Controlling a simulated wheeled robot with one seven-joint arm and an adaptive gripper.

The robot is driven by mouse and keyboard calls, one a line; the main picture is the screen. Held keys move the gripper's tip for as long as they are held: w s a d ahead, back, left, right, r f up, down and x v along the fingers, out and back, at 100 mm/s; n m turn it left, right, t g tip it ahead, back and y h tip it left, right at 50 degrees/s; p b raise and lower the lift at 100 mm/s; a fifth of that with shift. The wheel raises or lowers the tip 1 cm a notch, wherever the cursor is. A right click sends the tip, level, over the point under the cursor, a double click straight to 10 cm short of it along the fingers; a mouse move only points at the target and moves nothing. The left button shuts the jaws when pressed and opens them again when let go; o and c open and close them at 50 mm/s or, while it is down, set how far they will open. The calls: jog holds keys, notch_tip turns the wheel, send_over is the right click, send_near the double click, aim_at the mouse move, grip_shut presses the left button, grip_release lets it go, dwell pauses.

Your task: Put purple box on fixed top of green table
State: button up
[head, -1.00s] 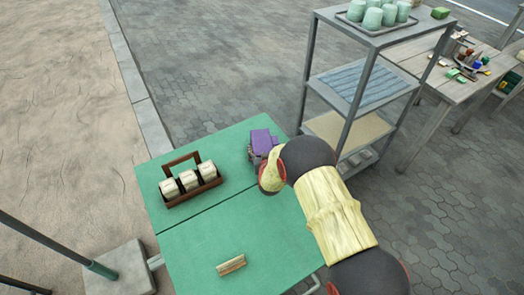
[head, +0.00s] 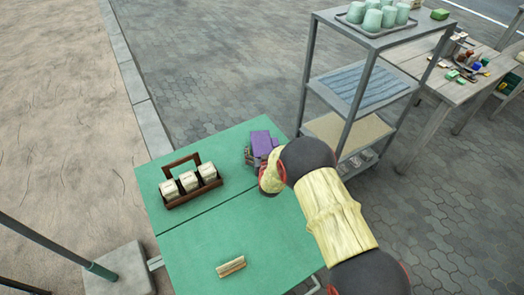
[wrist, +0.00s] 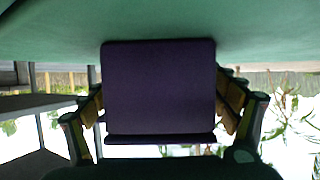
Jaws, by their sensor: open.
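The purple box (head: 262,142) rests on the far part of the green table (head: 220,145), near its right edge. A dark seam splits the tabletop into a far part and a near part; I cannot tell from the view which is the fixed top. My gripper (head: 257,158) is at the box's near side, partly hidden by my wrist. In the wrist view the purple box (wrist: 159,88) fills the middle, against the green top (wrist: 50,35) along the upper edge. My fingers stand open on both sides of the box, with slim gaps showing.
A brown wooden caddy (head: 184,203) with several pale jars stands left on the far part. A small wooden block (head: 231,266) lies on the near part. A grey shelf (head: 372,42) with cups stands behind right. The table's middle is clear.

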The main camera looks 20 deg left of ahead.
jog(key=p+v, duration=0.3)
jog(key=v, duration=0.9)
jog(key=shift+r, duration=0.15)
jog(key=w+d+r+m+g+h, duration=0.1)
jog(key=w+d+r, duration=0.15)
jog(key=r, duration=0.35)
jog(key=w+d+r, duration=0.2)
jog(key=d+r, duration=0.1)
jog(key=r, duration=0.3)
jog(key=s+d+r+m+g+h, duration=0.1)
jog(key=s+d+r, duration=0.2)
jog(key=d+r, duration=0.45)
jog(key=s+d+r+g+h, duration=0.1)
jog(key=s+d+r, duration=0.1)
jog(key=d+r, duration=0.5)
jog(key=s+d+r+m+g+h, duration=0.1)
jog(key=s+d+r, duration=0.45)
jog(key=s, duration=0.25)
jog(key=s+d+r+m+g, duration=0.1)
jog(key=s+d+r, duration=0.3)
jog(key=s+d, duration=0.3)
jog(key=s+d+g+h, duration=0.1)
jog(key=s+d, duration=0.2)
jog(key=s, duration=0.5)
jog(key=s+d+r+m, duration=0.1)
jog(key=s+d, duration=0.2)
jog(key=s, duration=0.5)
jog(key=shift+d+g+h, duration=0.3)
jog(key=shift+g+h, duration=0.1)
